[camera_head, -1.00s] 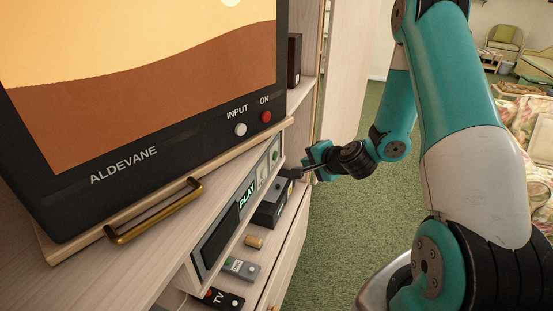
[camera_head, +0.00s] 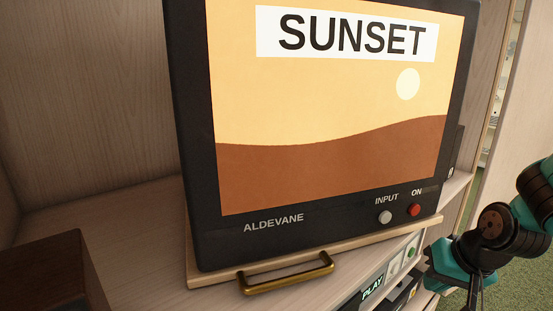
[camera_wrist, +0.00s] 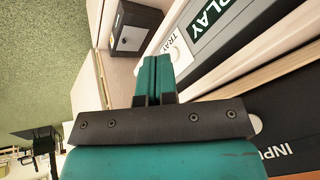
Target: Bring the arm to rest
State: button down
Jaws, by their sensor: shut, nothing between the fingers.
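My arm (camera_head: 495,225) shows at the right edge of the head view, black and teal, with much of it cut off by the frame. My gripper (camera_head: 438,268) is in front of the shelf unit, at the lower right of the television. In the wrist view its two teal fingers (camera_wrist: 153,77) are together with nothing between them. They point toward the player's front, and I cannot tell how near they are to it.
The television (camera_head: 218,236) shows SUNSET and stands on a board with a brass handle (camera_head: 286,277). The player below reads PLAY (camera_head: 373,288); its TRAY label (camera_wrist: 176,42) shows in the wrist view. A dark box (camera_wrist: 135,28) stands nearby. Green carpet (camera_wrist: 45,65) is open beside the shelf.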

jog(key=s+r+n+g+h, duration=0.2)
jog(key=s+r+n, duration=0.15)
jog(key=s, duration=0.25)
jog(key=s+a+r+n+g+y+b, duration=0.2)
jog(key=s+a+r+n+y+b, duration=0.1)
jog(key=s+a, duration=0.8)
jog(key=a+r+n+y, duration=0.1)
jog(key=a+r+n, duration=0.1)
jog(key=a+n, duration=0.1)
jog(key=shift+s+a+n+g+b, duration=0.15)
jog(key=shift+a+n+g+b, duration=0.15)
jog(key=shift+a+n+g, duration=0.1)
